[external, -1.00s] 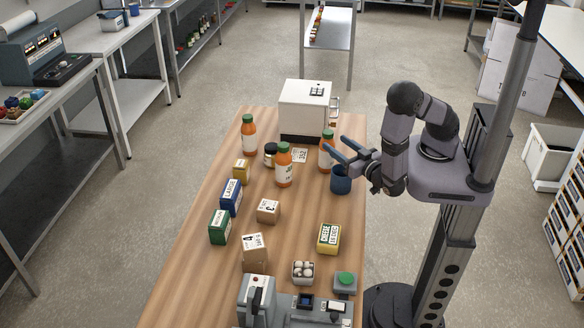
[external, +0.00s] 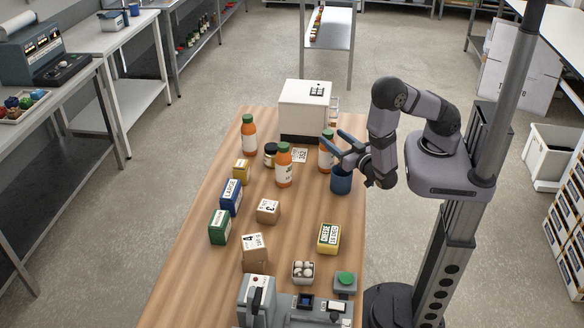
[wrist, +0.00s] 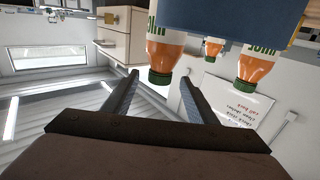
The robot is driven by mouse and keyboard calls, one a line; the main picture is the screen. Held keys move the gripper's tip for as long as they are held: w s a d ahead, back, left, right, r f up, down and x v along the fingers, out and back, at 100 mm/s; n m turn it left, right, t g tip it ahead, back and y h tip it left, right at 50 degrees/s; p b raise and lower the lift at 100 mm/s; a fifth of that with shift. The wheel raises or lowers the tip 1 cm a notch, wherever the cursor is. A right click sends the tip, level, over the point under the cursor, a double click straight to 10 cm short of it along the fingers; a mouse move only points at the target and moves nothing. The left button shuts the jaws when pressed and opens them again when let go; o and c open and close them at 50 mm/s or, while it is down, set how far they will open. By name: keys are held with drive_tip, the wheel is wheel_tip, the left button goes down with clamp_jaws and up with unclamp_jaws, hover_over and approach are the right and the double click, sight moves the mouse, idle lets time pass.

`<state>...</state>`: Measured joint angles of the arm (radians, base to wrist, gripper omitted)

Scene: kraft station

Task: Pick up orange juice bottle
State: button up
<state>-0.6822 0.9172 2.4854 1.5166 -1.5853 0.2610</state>
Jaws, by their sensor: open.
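Three orange juice bottles with green caps and white labels stand upright on the wooden table: the left bottle (external: 249,136), the middle bottle (external: 284,171) and the right bottle (external: 326,158). The wrist view is upside down. There the open fingers (wrist: 159,79) point toward a large bottle (wrist: 164,52), its cap just beyond the fingertips. Two more bottles (wrist: 258,66) show to its right.
A blue mug (external: 340,181) stands just below my gripper. A white machine (external: 305,106) stands behind the bottles. Several boxes, including a blue one (external: 231,197), stand nearer the camera.

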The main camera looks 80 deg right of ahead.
drive_tip(key=x, duration=0.1)
drive_tip(key=p+x, duration=0.1)
drive_tip(key=x, duration=0.1)
drive_tip(key=shift+s+r+p, duration=0.1)
drive_tip(key=shift+r+p, duration=0.2)
drive_tip(key=shift+w+d+f, duration=0.1)
drive_tip(key=shift+w+d, duration=0.25)
drive_tip(key=shift+w, duration=0.05)
clamp_jaws()
